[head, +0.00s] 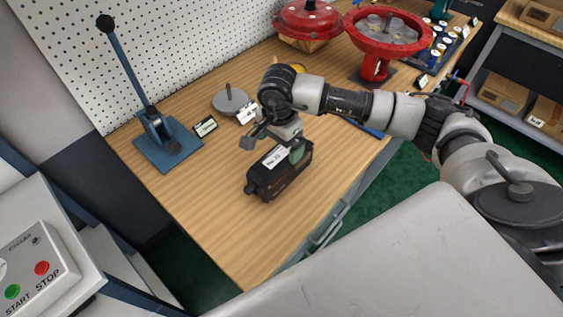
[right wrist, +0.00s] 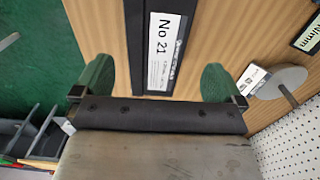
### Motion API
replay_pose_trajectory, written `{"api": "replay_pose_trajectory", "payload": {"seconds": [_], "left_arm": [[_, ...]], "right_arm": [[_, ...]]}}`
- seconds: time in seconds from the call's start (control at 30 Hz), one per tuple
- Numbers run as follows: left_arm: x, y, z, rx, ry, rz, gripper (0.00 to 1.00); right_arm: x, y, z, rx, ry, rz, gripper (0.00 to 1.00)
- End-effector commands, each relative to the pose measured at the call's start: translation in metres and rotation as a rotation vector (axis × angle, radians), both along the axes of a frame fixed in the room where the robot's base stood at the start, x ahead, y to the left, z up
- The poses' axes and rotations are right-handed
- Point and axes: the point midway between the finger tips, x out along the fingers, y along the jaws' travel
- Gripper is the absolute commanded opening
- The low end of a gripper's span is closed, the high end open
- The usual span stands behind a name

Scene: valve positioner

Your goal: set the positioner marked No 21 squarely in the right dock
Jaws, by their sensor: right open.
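The positioner is a black box (head: 268,186) lying on the wooden bench in the head view. The right wrist view shows its top (right wrist: 137,50) with a white label (right wrist: 166,45) reading No 21. My right gripper (head: 286,149) is just above it in the head view. In the right wrist view my open gripper (right wrist: 157,80) has one green finger on each side of the box, with bench showing between fingers and box. The gripper hides part of the box in the head view. I cannot make out the right dock. My left gripper is not in view.
A blue lever press (head: 165,138) stands at the bench's left. A grey disc with a pin (head: 230,101) lies behind the positioner. A red valve body (head: 376,60) and a red domed part (head: 308,18) stand at the back. The bench left of the positioner is clear.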

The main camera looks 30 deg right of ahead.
Motion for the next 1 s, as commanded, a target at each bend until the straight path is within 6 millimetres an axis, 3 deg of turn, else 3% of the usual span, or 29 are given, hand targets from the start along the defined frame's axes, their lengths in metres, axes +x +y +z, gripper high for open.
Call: {"api": "replay_pose_trajectory", "payload": {"seconds": [0.27, 0.4, 0.57, 0.83, 0.87, 1.0], "left_arm": [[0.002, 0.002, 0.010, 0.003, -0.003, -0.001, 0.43], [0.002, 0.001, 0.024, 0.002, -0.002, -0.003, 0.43], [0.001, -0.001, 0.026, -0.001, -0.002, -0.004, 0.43], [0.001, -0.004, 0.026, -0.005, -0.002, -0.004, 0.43], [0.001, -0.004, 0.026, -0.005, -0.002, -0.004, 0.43], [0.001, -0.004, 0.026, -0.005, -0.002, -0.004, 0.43]], "right_arm": [[-0.002, -0.001, -0.023, -0.001, 0.003, 0.000, 1.00], [-0.005, -0.001, -0.043, -0.001, 0.004, 0.001, 1.00], [-0.004, -0.001, -0.064, -0.001, 0.001, 0.001, 1.00], [-0.004, -0.001, -0.070, -0.001, -0.001, 0.002, 1.00], [-0.004, -0.001, -0.070, -0.001, -0.001, 0.002, 0.98], [-0.004, -0.001, -0.069, -0.002, -0.002, 0.002, 0.77]]}}
